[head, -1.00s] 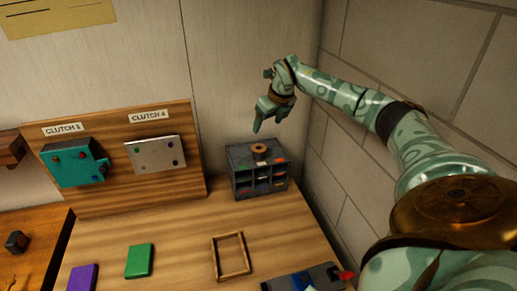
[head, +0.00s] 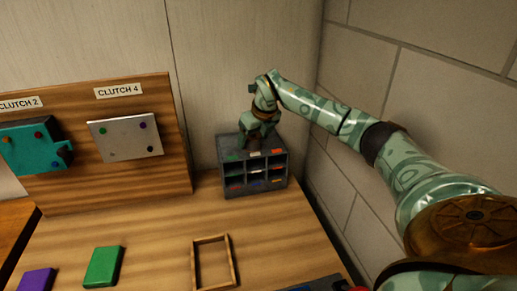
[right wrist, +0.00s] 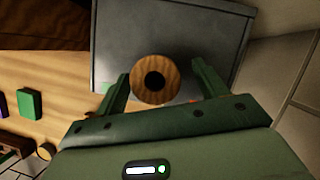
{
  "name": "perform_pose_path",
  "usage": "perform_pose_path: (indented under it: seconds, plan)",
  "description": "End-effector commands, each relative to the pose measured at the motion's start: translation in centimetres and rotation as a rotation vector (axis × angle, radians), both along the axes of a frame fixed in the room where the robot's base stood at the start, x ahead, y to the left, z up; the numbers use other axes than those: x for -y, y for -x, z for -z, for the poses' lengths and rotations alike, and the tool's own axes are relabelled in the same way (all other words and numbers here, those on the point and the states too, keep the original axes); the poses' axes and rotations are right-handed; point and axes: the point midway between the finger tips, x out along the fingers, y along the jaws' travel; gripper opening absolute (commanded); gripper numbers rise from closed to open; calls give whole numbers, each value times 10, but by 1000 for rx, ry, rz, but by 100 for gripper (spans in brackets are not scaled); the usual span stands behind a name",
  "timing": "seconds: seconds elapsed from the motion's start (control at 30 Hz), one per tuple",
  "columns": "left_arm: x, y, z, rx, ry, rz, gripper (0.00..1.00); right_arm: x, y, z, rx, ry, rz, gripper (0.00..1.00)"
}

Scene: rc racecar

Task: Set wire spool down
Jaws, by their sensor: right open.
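The wire spool, a round wooden-looking piece with a dark centre hole (right wrist: 154,62), stands on top of the grey compartment cabinet (head: 253,180) in the right wrist view. My right gripper (head: 258,141) is over the cabinet top. Its two fingers are open, one on each side of the spool, with a gap visible at the right finger; whether the left finger touches I cannot tell. In the head view the gripper largely hides the spool. My left gripper is not in view.
A wooden board with a teal block (head: 32,148) and a silver plate (head: 125,138) stands left of the cabinet. A wooden frame (head: 232,262), a green block (head: 104,267) and a purple block (head: 36,281) lie on the table. A brick wall (head: 440,100) is close on the right.

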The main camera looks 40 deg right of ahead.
Motion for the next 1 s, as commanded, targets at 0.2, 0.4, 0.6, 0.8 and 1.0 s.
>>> perform_pose_path:
  seconds: [0.2, 0.4, 0.6, 0.8, 1.0]
  plan:
    - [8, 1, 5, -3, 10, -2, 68, -4, -3, 4, 2, -1, 0, 72]
    - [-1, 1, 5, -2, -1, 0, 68, -3, -3, 4, 2, -1, 0, 33]
    - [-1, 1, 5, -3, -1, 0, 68, -3, -2, 4, 1, 0, 0, 21]
    - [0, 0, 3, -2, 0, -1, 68, -3, -2, 3, 0, -1, 0, 21]
    - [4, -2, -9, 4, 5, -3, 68, 4, 3, -9, 2, 1, 1, 21]
